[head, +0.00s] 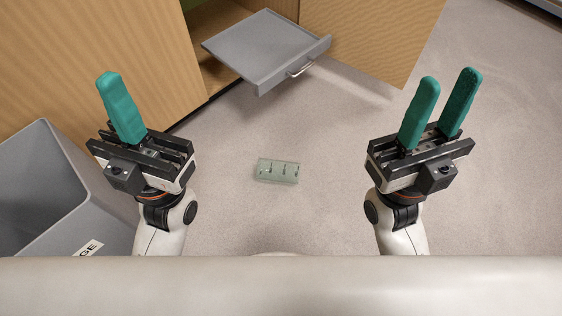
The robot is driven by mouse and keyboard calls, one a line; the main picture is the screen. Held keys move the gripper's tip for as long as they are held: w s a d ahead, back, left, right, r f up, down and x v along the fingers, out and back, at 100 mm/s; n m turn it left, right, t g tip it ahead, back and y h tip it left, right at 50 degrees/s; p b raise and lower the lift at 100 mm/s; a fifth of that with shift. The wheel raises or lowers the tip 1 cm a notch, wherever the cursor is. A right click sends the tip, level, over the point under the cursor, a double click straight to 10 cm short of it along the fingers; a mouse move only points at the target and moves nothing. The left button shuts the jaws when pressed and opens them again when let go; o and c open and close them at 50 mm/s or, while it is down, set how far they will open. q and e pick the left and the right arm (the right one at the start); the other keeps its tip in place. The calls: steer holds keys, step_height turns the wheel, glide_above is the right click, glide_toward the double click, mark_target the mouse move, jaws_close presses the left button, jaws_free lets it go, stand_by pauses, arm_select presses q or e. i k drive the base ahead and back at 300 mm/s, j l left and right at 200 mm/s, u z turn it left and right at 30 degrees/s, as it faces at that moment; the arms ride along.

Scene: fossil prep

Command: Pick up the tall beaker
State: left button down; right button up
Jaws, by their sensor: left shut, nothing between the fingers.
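No tall beaker shows in the head view. My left gripper (108,78) is at the left, its green fingers shut together with nothing between them. My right gripper (450,78) is at the right, its two green fingers apart and nothing between them. Both grippers are held up over the floor, away from any object.
A pale green translucent box (278,171) lies on the floor between my arms. A grey bin (62,205) stands at the lower left. A wooden cabinet (90,40) has a grey drawer (262,50) pulled out and an open door (375,35). The floor at right is clear.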

mark_target(288, 172)
steer(key=i+l, duration=0.15)
steer(key=l, duration=0.15)
steer(key=i+l+u, duration=0.15)
steer(key=l, duration=0.2)
steer(key=i+l, duration=0.2)
steer(key=l, duration=0.15)
steer(key=i+l+u, duration=0.1)
steer(key=l, duration=0.2)
steer(key=i+l, duration=0.2)
steer(key=l, duration=0.15)
steer(key=u, duration=1.8)
